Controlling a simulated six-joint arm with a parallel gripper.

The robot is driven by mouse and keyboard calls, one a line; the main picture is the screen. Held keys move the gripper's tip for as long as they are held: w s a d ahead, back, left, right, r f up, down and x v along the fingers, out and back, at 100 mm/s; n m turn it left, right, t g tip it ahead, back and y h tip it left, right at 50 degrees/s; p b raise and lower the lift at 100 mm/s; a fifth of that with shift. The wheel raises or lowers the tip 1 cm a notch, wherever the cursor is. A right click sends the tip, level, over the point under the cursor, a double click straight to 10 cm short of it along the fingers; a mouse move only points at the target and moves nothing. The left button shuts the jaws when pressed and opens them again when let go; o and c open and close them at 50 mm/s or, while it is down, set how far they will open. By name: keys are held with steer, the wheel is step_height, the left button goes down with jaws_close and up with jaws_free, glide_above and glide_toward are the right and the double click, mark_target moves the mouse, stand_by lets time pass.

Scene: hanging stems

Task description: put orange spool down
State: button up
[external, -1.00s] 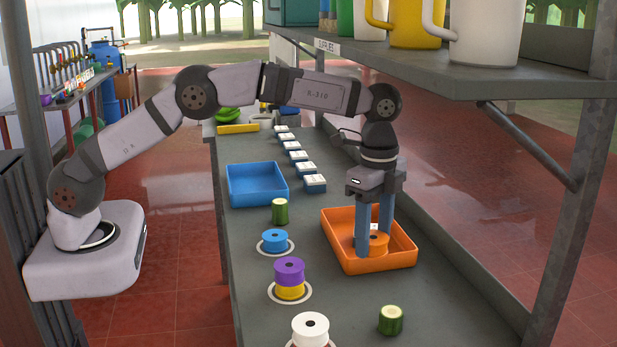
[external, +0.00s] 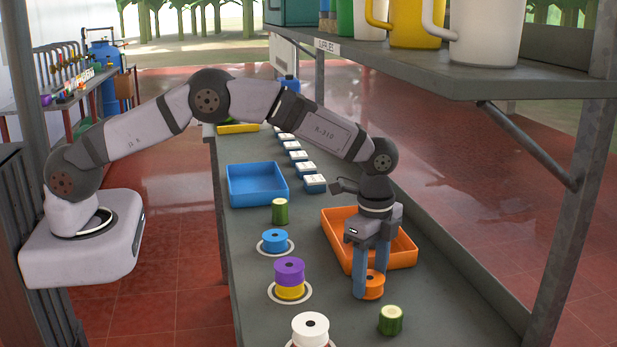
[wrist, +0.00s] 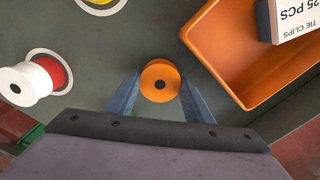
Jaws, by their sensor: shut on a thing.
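My gripper (external: 371,285) has its blue fingers shut on the orange spool (external: 374,287), in front of the orange tray (external: 398,255) and outside it. In the wrist view the orange spool (wrist: 160,81) sits between the two fingertips, with the orange tray (wrist: 225,62) to the right. The spool is upright, low over the grey bench (external: 345,312); I cannot tell whether it touches the bench.
A purple spool (external: 289,267) sits on a yellow spool (external: 290,291) to the left. A blue spool (external: 274,238), a white spool (external: 310,325) and two green cylinders (external: 390,320) stand nearby. A tie clips box (wrist: 296,20) is in the orange tray.

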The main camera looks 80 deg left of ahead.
mark_target(369, 278)
steer(key=shift+f, duration=0.2)
steer(key=shift+f, duration=0.1)
steer(key=o, duration=1.2)
steer(key=shift+c, duration=0.2)
step_height(369, 278, up, 7)
steer(key=b, duration=0.2)
steer(key=shift+b, duration=0.3)
steer(key=shift+r, duration=0.4)
